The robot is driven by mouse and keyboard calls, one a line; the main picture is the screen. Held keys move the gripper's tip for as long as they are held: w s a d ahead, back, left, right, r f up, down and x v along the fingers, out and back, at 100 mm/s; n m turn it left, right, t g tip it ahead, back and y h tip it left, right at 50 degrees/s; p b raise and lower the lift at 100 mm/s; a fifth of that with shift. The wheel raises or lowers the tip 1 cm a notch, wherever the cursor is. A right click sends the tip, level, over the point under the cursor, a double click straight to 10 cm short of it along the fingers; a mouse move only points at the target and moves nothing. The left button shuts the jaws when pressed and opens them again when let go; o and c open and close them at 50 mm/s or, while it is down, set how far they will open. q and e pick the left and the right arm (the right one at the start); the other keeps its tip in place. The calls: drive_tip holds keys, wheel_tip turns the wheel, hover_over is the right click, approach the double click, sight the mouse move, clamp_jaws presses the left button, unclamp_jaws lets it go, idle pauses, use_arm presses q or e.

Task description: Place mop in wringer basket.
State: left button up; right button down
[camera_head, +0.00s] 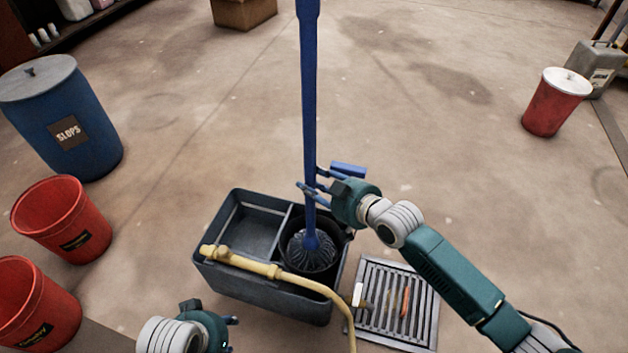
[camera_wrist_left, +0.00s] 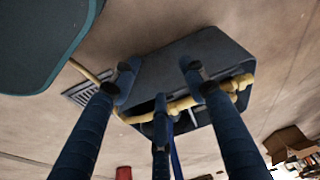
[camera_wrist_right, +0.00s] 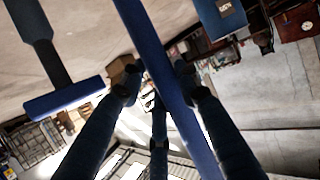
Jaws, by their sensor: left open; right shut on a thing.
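The mop has a long blue handle (camera_head: 309,95) that stands about upright. Its grey stringy head (camera_head: 311,252) sits inside the round black wringer basket (camera_head: 338,243), at the right side of the dark grey bucket (camera_head: 262,302). My right gripper (camera_head: 312,188) is shut on the mop handle above the basket; the handle also crosses the right wrist view (camera_wrist_right: 165,70). My left gripper (camera_head: 232,322) is open and empty, in front of the bucket. In the left wrist view its fingers (camera_wrist_left: 160,85) frame the bucket. Whether the mop head touches the basket floor is hidden.
A yellow hose (camera_head: 262,268) with a nozzle lies across the bucket's front rim. A floor grate (camera_head: 395,305) with small items is right of the bucket. Red buckets (camera_head: 62,220) and a blue slops barrel (camera_head: 70,120) stand left. A red bin (camera_head: 555,103) stands right.

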drive_tip(key=c, duration=1.3)
unclamp_jaws()
drive_tip(key=shift+o, duration=0.2)
use_arm(q)
drive_tip(key=shift+r, duration=0.1)
use_arm(e)
drive_tip(key=p+v, duration=0.3)
drive_tip(key=v, duration=0.9)
drive_tip(key=s+d+f+m+g+h, duration=0.25)
drive_tip(key=s+f, duration=0.25)
drive_tip(key=f, duration=0.4)
drive_tip(key=s+d+f+m+g+h, duration=0.1)
drive_tip(key=s+d+f+h, duration=0.3)
drive_tip(key=f, duration=0.6)
use_arm(q)
wheel_tip(320, 180, down, 10)
drive_tip(key=shift+s+g, duration=0.3)
drive_tip(key=shift+s, duration=0.1)
use_arm(e)
drive_tip(key=s+d+f+m+g+h, duration=0.1)
drive_tip(key=s+d+f+g, duration=0.1)
drive_tip(key=s, duration=0.6)
drive_tip(key=s+d+f+m+g+h, duration=0.1)
drive_tip(key=s+d+f+g, duration=0.1)
drive_tip(key=s+f, duration=0.5)
drive_tip(key=shift+s+d, duration=0.35)
drive_tip(key=shift+d, duration=0.55)
